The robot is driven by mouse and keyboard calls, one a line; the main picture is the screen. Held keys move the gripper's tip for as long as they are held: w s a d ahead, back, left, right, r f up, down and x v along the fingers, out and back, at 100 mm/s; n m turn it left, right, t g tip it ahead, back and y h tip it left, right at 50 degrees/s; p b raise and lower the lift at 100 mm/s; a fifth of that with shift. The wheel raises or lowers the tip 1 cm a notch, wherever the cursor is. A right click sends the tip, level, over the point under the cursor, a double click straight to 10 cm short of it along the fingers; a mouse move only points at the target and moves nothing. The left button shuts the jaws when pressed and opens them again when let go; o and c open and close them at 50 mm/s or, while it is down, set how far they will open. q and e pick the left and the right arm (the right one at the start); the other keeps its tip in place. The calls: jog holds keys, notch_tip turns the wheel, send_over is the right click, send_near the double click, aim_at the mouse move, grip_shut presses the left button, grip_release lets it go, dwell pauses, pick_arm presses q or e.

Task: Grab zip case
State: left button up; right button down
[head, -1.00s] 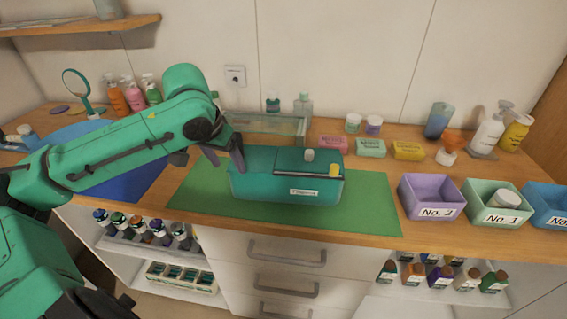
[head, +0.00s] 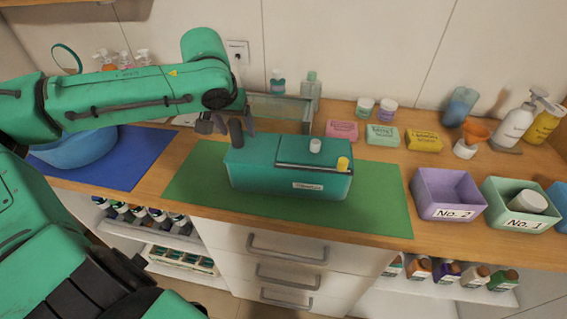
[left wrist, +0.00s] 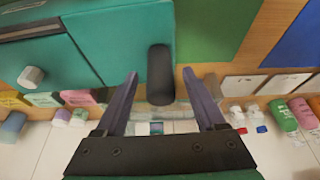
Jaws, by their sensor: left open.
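The teal zip case (head: 265,180), a box with a dark strip across its top and a small white label on its front, lies on the green mat (head: 385,215). A white knob and a yellow piece sit on its top at the right. A dark rounded tab (head: 236,132) stands up at its left end; the wrist view shows it too (left wrist: 160,75). My left gripper (head: 226,121) is open at that end, and in the left wrist view its fingers (left wrist: 161,84) lie on either side of the tab, apart from it. My right gripper is not in view.
A clear box (head: 283,109) stands behind the case, with bottles and soap bars along the back. The purple No. 2 bin (head: 447,205) and green No. 1 bin (head: 500,217) stand to the right. A blue bowl (head: 75,150) is at the left.

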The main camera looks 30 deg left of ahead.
pick_arm(q)
jog(key=shift+x, duration=0.8)
grip_shut()
dwell(0.8)
